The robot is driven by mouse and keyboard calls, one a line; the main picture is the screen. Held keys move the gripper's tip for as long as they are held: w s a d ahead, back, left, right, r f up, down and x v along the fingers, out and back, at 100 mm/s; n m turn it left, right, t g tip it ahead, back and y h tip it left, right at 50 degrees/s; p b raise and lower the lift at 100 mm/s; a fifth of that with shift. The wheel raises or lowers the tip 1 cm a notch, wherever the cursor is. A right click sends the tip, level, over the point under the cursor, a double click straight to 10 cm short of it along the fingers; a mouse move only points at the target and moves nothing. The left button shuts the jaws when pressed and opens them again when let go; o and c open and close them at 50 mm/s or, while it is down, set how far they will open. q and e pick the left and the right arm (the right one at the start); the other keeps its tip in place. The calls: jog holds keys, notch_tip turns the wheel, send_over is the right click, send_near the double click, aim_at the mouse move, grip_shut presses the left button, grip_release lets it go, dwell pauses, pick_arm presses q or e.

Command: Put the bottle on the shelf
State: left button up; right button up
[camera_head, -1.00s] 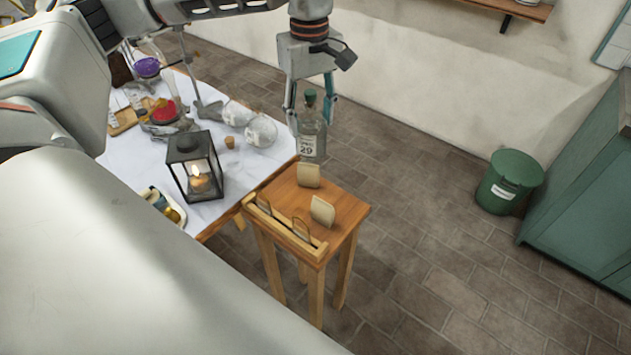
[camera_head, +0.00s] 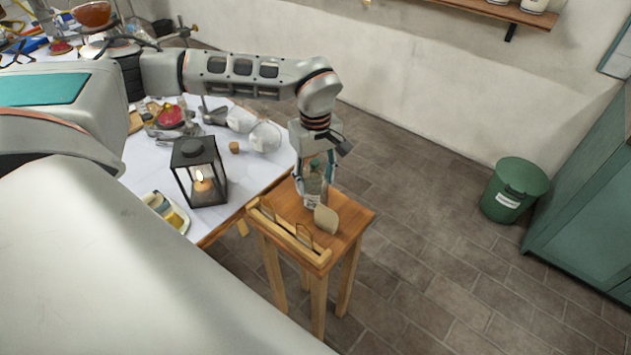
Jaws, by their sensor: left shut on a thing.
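The bottle (camera_head: 313,188) is clear glass with a green stopper and a pale label. It is upright at the small wooden stand, over its back part; I cannot tell whether its base touches the wood. My left gripper (camera_head: 316,174) is shut on the bottle from behind, its fingers partly hidden by it. The wall shelf (camera_head: 490,9) is a wooden board at the top right, cut by the picture edge, with pale jars on it. My right gripper is not in view.
The small wooden stand (camera_head: 345,222) carries a tan scoop-like piece (camera_head: 326,218) beside the bottle. A white-topped table (camera_head: 232,183) holds a black lantern (camera_head: 199,172) and glassware. A green bin (camera_head: 514,190) and a green cabinet (camera_head: 590,200) stand right. The floor between is clear.

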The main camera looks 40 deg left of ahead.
pick_arm(q)
jog(key=shift+f, duration=0.6)
jog(key=o, duration=1.4)
jog(key=shift+f, duration=0.15)
jog(key=shift+o, duration=0.2)
